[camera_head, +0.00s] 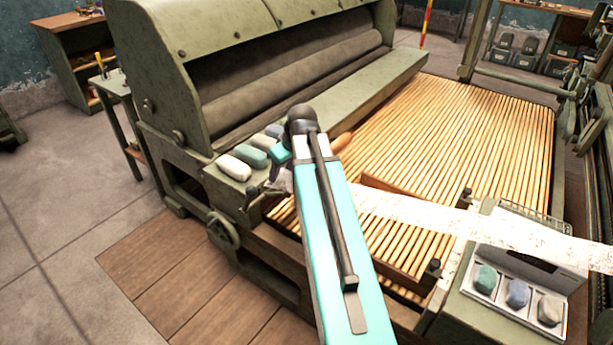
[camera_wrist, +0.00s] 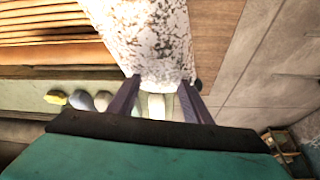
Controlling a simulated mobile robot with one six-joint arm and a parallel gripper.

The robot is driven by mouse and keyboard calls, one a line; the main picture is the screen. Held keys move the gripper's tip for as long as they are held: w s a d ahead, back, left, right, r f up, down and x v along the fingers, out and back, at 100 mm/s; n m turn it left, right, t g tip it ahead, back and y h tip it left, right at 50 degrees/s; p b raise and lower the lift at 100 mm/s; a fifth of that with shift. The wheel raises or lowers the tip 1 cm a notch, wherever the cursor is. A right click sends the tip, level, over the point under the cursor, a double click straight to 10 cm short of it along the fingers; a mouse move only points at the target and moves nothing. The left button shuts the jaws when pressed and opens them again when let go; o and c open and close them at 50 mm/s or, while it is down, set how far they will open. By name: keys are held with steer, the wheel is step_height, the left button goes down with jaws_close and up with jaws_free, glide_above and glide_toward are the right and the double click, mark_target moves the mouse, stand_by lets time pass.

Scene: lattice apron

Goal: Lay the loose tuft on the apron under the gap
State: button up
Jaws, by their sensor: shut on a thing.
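My gripper (camera_wrist: 158,98) is shut on a pale, whitish tuft (camera_wrist: 156,106), seen between the two dark fingers in the wrist view. In the head view my gripper (camera_head: 279,183) is small and partly hidden by my arm, beside the near left corner of the apron. The apron (camera_head: 465,135) is a bed of pale wooden slats, and it shows at the upper left of the wrist view (camera_wrist: 50,28). A row of rounded tufts, with a white one (camera_head: 233,167) and a green one (camera_head: 249,156), lies on the machine's ledge. I cannot single out the gap.
A green machine with dark rollers (camera_head: 290,75) stands behind the ledge. A white speckled strip (camera_head: 480,226) crosses the apron's near end. A tray (camera_head: 499,293) at the lower right holds green, blue and grey tufts. The apron's far part is clear.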

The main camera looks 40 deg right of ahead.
steer(key=a+r, duration=0.5)
steer(key=a, duration=0.7)
steer(key=w+a+r+m, duration=0.1)
steer(key=a+r, duration=0.4)
steer(key=a, duration=0.7)
steer(key=shift+a+r+m+h, duration=0.3)
steer(key=shift+r, duration=0.1)
steer(key=shift+w, duration=0.1)
